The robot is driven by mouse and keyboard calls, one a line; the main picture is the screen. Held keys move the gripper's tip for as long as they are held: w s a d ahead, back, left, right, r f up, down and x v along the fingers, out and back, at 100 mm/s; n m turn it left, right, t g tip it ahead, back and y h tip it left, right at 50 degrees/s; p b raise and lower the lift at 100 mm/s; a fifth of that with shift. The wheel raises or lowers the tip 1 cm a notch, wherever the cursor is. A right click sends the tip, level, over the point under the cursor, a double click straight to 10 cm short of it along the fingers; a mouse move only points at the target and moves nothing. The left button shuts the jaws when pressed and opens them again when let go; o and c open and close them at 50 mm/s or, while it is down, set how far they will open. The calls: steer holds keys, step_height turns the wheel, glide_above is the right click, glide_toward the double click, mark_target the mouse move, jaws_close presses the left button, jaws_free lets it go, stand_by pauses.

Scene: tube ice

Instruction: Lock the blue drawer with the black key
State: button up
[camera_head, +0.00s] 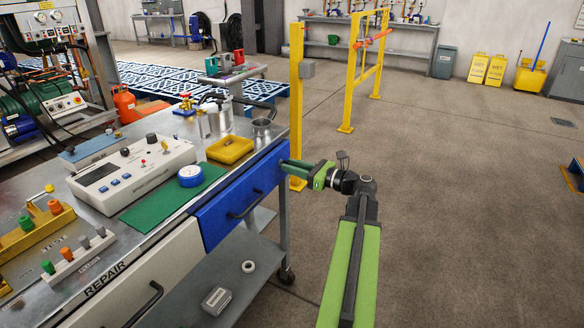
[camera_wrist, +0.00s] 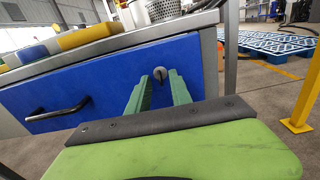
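The blue drawer (camera_head: 240,196) is in the front of the metal bench and looks shut. In the wrist view the drawer front (camera_wrist: 95,82) fills the middle, with its black bar handle (camera_wrist: 58,110) at left. A small round grey lock (camera_wrist: 160,73) with a dark mark in it sits near the drawer's upper right corner. My gripper (camera_head: 284,164) is at that corner. In the wrist view its green fingers (camera_wrist: 160,83) are apart, with their tips on either side of the lock. I cannot make out the black key clearly; the dark mark may be part of it.
The bench top (camera_head: 142,222) holds a yellow tray (camera_head: 230,149), a control box (camera_head: 133,172) and a blue-rimmed gauge (camera_head: 190,175) on a green mat. A lower shelf (camera_head: 225,285) is under the drawers. A yellow post (camera_head: 297,110) stands behind my gripper.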

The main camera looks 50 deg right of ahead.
steer(key=v, duration=1.7)
steer(key=shift+s, duration=0.25)
steer(key=shift+f, duration=0.1)
